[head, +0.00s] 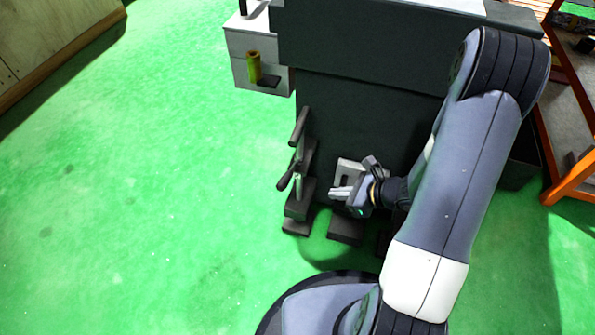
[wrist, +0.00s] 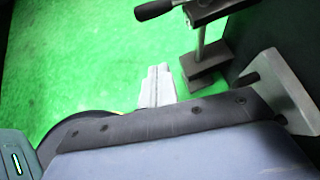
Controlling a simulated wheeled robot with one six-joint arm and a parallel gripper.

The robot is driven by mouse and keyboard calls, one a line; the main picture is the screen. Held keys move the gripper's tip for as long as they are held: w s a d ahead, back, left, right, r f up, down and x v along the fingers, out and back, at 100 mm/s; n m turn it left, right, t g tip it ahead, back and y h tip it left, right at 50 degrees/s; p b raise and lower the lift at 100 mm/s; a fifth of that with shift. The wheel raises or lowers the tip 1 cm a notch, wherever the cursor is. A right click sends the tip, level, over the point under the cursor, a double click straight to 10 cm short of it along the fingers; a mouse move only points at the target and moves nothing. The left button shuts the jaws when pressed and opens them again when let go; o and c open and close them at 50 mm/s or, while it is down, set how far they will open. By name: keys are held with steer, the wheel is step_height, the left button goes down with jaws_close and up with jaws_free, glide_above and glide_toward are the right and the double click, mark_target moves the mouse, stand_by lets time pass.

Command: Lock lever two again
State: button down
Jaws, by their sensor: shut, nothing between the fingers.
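Two dark lever handles show at the left end of the machine in the head view, an upper one (head: 298,126) and a lower one (head: 288,178). I cannot tell which is lever two. A dark handle (wrist: 155,9) on a grey post (wrist: 199,42) also shows at the top of the wrist view. My gripper (head: 338,193) is to the right of the handles, apart from them and in front of the machine's dark side. Its pale fingers (wrist: 156,84) are together and empty, with green floor behind them in the wrist view.
The dark machine body (head: 350,105) stands behind my gripper. A light grey bracket (head: 347,168) is close to it. An orange rack (head: 573,188) is at right. The green floor (head: 150,190) at left is clear.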

mark_target(290, 173)
steer(key=w+a+f+b, duration=0.2)
steer(key=w+a, duration=0.1)
steer(key=a, duration=0.2)
steer(key=w+a+f+b, duration=0.2)
steer(key=w+a, duration=0.1)
steer(key=a, duration=0.2)
steer(key=shift+a+f, duration=0.15)
steer(key=shift+f, duration=0.2)
steer(key=shift+w+a, duration=0.1)
steer(key=shift+w, duration=0.05)
